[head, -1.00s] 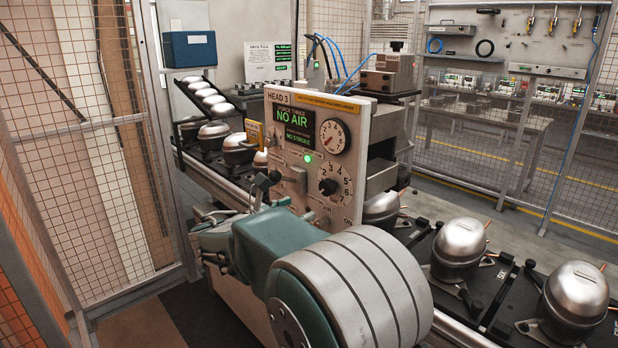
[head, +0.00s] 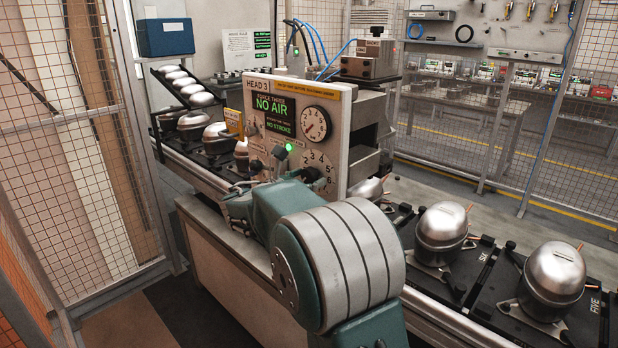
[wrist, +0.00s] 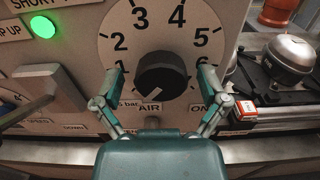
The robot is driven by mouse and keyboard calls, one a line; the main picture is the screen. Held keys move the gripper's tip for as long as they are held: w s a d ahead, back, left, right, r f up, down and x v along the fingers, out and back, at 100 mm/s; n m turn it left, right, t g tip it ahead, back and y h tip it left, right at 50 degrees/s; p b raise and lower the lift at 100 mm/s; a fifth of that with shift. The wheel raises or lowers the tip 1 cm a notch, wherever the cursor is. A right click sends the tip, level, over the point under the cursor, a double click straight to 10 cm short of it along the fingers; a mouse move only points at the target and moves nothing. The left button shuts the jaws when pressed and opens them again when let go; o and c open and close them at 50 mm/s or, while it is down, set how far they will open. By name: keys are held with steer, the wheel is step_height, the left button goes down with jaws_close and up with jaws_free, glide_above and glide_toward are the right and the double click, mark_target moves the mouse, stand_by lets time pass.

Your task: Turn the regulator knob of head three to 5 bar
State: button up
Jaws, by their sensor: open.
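The black regulator knob (wrist: 161,76) sits in the middle of a pale dial (wrist: 125,60) numbered 1 to 6 in the wrist view. Its white mark points down and left, below the 1. My gripper (wrist: 158,73) is open, with one finger on each side of the knob. The fingers look apart from the knob; how near their tips are to the panel I cannot tell. In the head view the head three panel (head: 345,110) shows a round gauge (head: 315,124) and a screen (head: 275,106) reading "NO AIR".
A green lamp (wrist: 43,27) and a grey lever (wrist: 45,88) are left of the dial. Silver compressors (head: 442,233) stand on black pallets along the conveyor at the right. Mesh fencing (head: 90,130) stands at the left.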

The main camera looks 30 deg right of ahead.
steer(key=shift+a, duration=0.1)
steer(key=c, duration=1.2)
